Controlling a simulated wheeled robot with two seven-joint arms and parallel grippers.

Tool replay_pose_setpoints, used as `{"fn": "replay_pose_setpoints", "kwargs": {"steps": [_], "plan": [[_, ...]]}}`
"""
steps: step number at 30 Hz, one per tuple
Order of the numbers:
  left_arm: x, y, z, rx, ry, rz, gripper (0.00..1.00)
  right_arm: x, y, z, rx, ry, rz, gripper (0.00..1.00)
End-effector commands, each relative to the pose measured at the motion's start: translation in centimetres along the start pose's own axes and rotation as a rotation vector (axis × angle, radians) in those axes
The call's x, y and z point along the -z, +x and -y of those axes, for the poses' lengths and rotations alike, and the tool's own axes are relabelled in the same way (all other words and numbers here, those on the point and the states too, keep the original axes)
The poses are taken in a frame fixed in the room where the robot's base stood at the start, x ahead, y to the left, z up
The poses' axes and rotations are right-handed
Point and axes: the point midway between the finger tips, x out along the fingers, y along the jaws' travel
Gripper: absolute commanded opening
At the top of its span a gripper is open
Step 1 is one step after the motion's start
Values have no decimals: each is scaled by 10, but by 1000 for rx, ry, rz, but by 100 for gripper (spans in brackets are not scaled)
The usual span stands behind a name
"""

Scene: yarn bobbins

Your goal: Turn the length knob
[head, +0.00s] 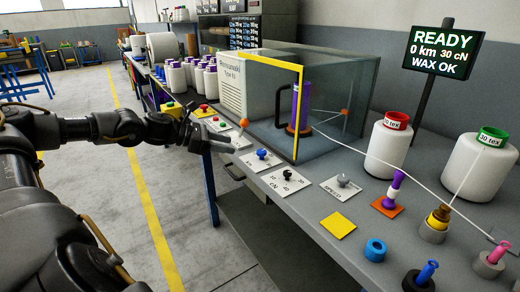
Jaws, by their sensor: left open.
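Several knobs on pale plates line the front of the bench: a blue knob (262,154), a black knob (287,174) on a plate marked cN, and a grey knob (343,180). The sign (440,50) reads READY, 0 km, 30 cN, WAX OK. My left gripper (210,130) is open and empty at the bench's front edge, left of the blue knob and apart from it. My right gripper is not in view.
A clear-walled machine (345,85) with a yellow-edged frame and a purple bobbin stands behind the knobs. Red and green buttons sit left of them. White yarn cones (389,140) and small coloured parts fill the right. A yarn crosses the bench. The floor left is open.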

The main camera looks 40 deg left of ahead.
Motion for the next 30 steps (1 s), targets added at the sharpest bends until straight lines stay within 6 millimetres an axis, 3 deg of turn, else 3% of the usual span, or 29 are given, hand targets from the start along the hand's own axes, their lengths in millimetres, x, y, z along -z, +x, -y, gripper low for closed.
{"fn": "replay_pose_setpoints", "kwargs": {"steps": [5, 21, 30], "plan": [[-2, 14, 0, 1, -3, 5, 50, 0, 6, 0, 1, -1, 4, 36], [-3, 91, 0, 2, -3, 6, 50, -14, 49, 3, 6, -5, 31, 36], [-1, 108, 0, 2, 0, 1, 50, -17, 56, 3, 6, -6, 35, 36]]}}
